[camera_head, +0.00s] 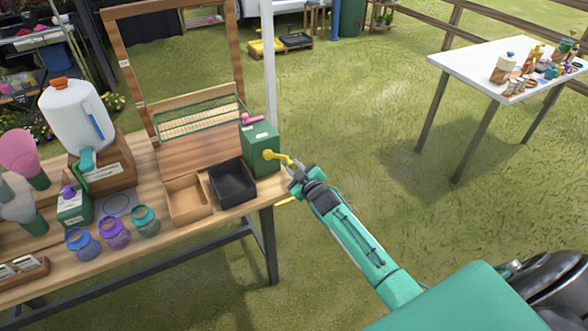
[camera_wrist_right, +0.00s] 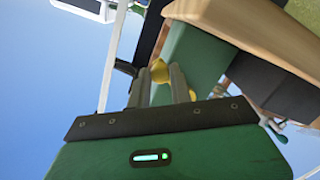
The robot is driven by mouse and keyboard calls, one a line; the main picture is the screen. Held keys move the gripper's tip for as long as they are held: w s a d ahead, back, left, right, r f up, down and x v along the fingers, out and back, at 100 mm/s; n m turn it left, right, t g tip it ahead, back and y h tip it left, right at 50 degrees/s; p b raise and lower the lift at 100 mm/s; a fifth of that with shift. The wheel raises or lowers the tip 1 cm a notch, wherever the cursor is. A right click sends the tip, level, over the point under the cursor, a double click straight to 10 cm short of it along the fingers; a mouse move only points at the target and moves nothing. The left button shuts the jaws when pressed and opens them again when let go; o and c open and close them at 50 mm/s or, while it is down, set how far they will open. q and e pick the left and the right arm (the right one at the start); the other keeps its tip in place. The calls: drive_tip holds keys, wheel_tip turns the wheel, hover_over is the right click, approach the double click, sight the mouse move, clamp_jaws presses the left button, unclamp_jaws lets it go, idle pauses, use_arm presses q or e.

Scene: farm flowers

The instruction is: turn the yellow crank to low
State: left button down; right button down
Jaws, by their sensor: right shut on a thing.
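The yellow crank (camera_head: 276,156) sticks out from the right side of a green box (camera_head: 261,147) at the table's right end. My right gripper (camera_head: 294,171) is at the outer end of the crank. In the right wrist view the yellow crank (camera_wrist_right: 159,71) shows between the two fingers of my right gripper (camera_wrist_right: 167,82), which is shut on it. The green box (camera_wrist_right: 192,62) fills the area behind it in that view. Any low marking on the box is too small to read. My left gripper is not in view.
A black tray (camera_head: 232,181) and a wooden tray (camera_head: 187,198) stand left of the green box. A pink knob (camera_head: 252,119) sits on the box top. A white post (camera_head: 268,60) rises behind it. Grass right of the table is open up to a white table (camera_head: 500,64).

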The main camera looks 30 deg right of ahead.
drive_tip(key=shift+r, duration=0.1)
drive_tip(key=c, duration=1.3)
unclamp_jaws()
drive_tip(key=shift+o, duration=0.2)
drive_tip(key=s+r+b, duration=0.1)
drive_tip(key=s+b, duration=0.1)
drive_tip(key=s, duration=1.1)
drive_tip(key=shift+s+d+r, duration=0.2)
drive_tip(key=shift+s+r, duration=0.1)
drive_tip(key=shift+s, duration=0.05)
